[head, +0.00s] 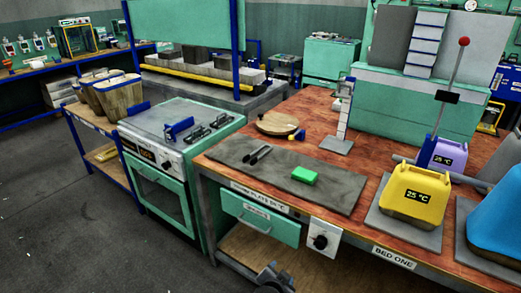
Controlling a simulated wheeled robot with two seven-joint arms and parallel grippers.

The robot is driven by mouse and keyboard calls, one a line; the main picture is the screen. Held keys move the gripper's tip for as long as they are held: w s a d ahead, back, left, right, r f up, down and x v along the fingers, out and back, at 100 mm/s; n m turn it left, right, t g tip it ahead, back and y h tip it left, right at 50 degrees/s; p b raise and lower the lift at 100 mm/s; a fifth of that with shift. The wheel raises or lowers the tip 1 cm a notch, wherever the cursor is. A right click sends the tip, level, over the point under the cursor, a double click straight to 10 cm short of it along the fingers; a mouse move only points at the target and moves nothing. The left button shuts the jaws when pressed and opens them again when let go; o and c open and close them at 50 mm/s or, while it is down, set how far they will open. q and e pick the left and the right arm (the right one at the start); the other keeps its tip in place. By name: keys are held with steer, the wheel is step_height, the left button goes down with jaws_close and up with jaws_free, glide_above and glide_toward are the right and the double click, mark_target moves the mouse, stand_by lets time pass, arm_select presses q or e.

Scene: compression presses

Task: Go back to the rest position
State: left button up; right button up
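The task names no object. On the wooden bench (330,115), a green block (305,175) and a small dark tool (258,154) lie on a grey mat (323,190).
A green oven (165,190) adjoins the bench. Buckets (120,97) stand farther left. Floor (70,220) at lower left is clear.

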arm_select(q)
steer(key=s+a+r+n+g+y, duration=0.1)
steer(key=s+a+r+n+g, duration=0.15)
steer(key=s+a, duration=0.65)
steer(key=s+a+r+n+g, duration=0.2)
steer(key=s+a+n+g, duration=0.2)
steer(key=s+a, duration=0.45)
steer(key=s+a+f+g, duration=0.1)
steer(key=s+f, duration=0.1)
steer(key=s, duration=0.4)
steer(key=s+a+f+g+p, duration=0.1)
steer(key=s+a+f, duration=0.1)
steer(key=s, duration=0.4)
steer(key=shift+f+n+y, duration=0.35)
steer(key=shift+n+y, duration=0.05)
steer(key=shift+n, duration=0.05)
arm_select(e)
steer(key=shift+d+r, duration=0.3)
steer(key=shift+r, duration=0.2)
steer(key=shift+d+r, duration=0.25)
steer(key=shift+r, duration=0.2)
